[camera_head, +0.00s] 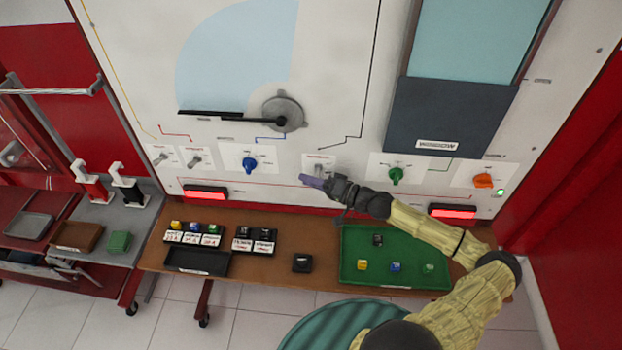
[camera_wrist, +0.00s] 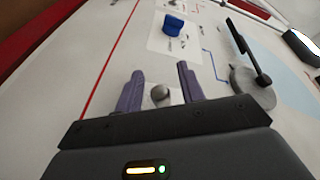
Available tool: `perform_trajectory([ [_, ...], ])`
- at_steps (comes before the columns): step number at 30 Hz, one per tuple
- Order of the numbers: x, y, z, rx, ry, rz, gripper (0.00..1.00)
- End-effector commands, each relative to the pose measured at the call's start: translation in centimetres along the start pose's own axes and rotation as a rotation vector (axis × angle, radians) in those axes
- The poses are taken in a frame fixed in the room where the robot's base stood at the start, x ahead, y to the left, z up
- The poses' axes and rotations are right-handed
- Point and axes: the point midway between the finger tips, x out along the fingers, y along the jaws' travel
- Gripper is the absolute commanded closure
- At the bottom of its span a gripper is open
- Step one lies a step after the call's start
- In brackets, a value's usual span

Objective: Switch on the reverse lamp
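My gripper (camera_wrist: 159,82) is open, its two purple fingers pointing at the white panel. In the wrist view a small round metal switch tip (camera_wrist: 160,94) shows between the fingers; I cannot tell whether they touch it. In the head view my gripper (camera_head: 308,181) is at the lower middle of the panel, in front of a small labelled plate (camera_head: 319,160), and hides most of its switch. Two similar metal toggle switches, a left one (camera_head: 160,158) and a right one (camera_head: 195,161), sit further left. The labels are too small to read, so I cannot tell which is the reverse lamp's.
A blue knob (camera_head: 249,164) is left of my gripper; green (camera_head: 396,175) and orange (camera_head: 483,181) knobs are right. A grey disc with a black lever (camera_head: 283,112) is above. Red lit bars (camera_head: 205,192) are low on the panel. A brown bench (camera_head: 320,268) with trays stands below.

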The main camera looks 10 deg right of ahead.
Motion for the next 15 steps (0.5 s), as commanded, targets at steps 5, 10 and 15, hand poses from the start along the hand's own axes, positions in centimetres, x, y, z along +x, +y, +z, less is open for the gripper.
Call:
perform_trajectory([
  [5,0.02,0.05,-0.01,0.000,0.001,0.000,0.61],
  [10,0.01,0.04,-0.01,0.000,0.000,0.001,0.83],
  [15,-0.01,0.05,-0.01,0.000,0.000,0.001,1.00],
])
